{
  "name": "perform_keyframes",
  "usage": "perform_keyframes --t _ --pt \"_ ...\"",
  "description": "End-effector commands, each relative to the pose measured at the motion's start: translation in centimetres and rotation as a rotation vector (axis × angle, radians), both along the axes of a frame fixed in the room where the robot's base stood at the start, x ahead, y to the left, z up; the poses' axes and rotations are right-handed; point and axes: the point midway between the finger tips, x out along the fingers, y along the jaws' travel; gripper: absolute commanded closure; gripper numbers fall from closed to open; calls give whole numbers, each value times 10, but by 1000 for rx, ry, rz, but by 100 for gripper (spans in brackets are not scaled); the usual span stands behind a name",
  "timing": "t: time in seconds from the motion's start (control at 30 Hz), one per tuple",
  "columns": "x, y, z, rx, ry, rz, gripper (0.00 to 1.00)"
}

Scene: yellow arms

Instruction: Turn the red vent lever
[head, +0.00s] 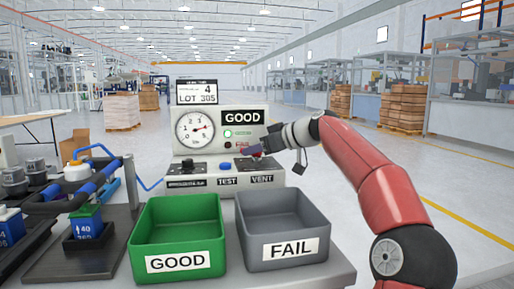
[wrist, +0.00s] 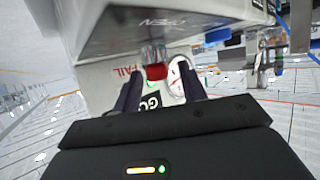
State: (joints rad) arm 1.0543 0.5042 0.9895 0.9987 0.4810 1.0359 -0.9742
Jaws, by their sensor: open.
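The red vent lever (wrist: 157,72) shows in the wrist view, between the two dark fingertips of my gripper (wrist: 160,78). The fingers are apart, with visible space on both sides of the lever; I cannot tell whether either touches it. In the head view my gripper (head: 256,154) is at the right part of the test box (head: 185,172), above the VENT label (head: 262,180). There the gripper mostly hides the lever. The box's display (head: 241,117) reads GOOD, with a green light lit below it.
A round gauge (head: 195,131) and a blue TEST button (head: 225,166) are left of my gripper. A green GOOD bin (head: 178,212) and a grey FAIL bin (head: 268,203) stand in front of the box. Blue-sleeved pipework (head: 85,190) and a blue block (head: 86,222) are at left.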

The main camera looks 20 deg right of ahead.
Motion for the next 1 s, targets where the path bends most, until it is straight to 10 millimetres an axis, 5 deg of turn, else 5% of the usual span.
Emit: perform_keyframes --t 0.23,0.53,1.0 --pt "0 0 0 0 0 -1 61" --pt "0 0 0 0 0 -1 100" --pt "0 1 -3 -5 -3 -107 100"
